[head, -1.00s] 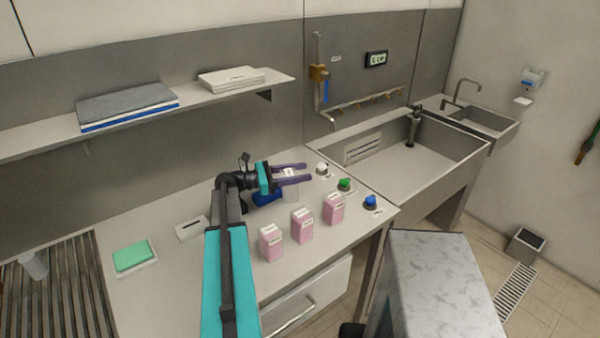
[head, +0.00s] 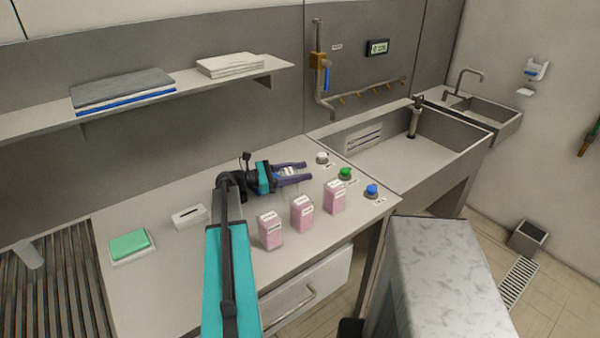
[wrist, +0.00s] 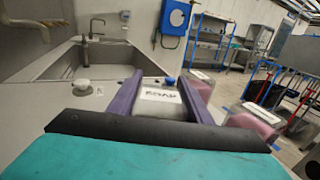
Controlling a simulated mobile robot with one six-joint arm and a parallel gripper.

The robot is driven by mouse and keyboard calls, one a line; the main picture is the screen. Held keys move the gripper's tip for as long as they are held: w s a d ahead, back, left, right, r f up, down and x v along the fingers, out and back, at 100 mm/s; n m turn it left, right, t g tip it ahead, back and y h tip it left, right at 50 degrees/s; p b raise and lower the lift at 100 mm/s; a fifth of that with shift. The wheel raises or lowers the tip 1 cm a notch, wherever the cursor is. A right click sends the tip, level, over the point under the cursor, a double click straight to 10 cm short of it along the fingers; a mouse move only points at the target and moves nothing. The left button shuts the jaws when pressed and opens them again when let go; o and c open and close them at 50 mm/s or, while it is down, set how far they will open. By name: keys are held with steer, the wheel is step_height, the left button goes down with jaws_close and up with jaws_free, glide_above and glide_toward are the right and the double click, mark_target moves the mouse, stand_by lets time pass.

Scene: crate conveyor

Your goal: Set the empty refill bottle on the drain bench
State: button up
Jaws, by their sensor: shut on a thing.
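My gripper (head: 293,173) reaches over the counter from the left, its two purple fingers pointing right. It is shut on a pale, see-through refill bottle (wrist: 161,104) with a white, dark-lettered label, which shows between the fingers in the wrist view (wrist: 160,84). In the head view the bottle is mostly hidden by the fingers. Whether its base touches the counter I cannot tell. The slatted drain bench (head: 62,290) is at the far left of the head view, well away from my gripper. A whitish cylinder (head: 32,256) lies on it near its back.
Three pink labelled bottles (head: 302,214) stand in front of my gripper. White, green (head: 345,174) and blue caps sit to its right. A green sponge on a tray (head: 130,245) and a white box (head: 189,216) are on the left counter. A shelf (head: 200,90) hangs above; a sink (head: 410,160) is right.

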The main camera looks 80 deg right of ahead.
steer(key=shift+f, duration=0.55)
stand_by(0.5)
steer(key=o, duration=1.5)
steer(key=shift+w, duration=0.15)
steer(key=b+v, duration=0.4)
steer(key=v, duration=0.9)
steer(key=shift+w, duration=0.25)
steer(key=shift+a+r, duration=0.1)
